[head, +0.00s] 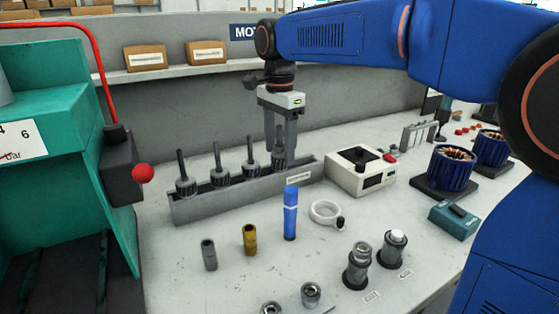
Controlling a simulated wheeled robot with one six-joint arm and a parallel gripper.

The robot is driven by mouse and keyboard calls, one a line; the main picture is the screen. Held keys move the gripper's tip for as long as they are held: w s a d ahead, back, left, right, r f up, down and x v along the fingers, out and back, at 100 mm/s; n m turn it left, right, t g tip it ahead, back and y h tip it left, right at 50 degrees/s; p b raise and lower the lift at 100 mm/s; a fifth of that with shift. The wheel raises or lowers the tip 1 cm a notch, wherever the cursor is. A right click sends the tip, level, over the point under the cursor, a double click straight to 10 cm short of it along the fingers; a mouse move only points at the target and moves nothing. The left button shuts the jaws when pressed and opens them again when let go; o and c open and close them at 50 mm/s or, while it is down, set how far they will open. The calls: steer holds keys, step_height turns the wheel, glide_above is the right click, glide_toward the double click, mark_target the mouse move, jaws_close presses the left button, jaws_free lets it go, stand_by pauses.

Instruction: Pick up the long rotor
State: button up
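Several dark rotors stand upright in a grey rack: one at the left end (185,184), two in the middle, (220,176) and (251,170), and one at the right end (279,158). Their shafts point up and look similar in length, so I cannot tell for sure which is the long one. The grey rack (225,202) has a small label near its right end. My gripper (281,145) points down over the right-end rotor. Its fingers are apart, on either side of that rotor's shaft, and partly hide it. The rotor still sits in the rack.
A white box device (360,172) stands close right of the rack. In front are a blue cylinder (290,215), a brass sleeve (250,240), a grey sleeve (209,255) and a white ring (325,211). A teal press (60,150) fills the left.

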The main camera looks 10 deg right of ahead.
mark_target(280, 126)
jaws_close()
step_height(280, 126, up, 10)
steer(key=shift+f, duration=0.2)
steer(key=shift+r, duration=0.25)
stand_by(0.8)
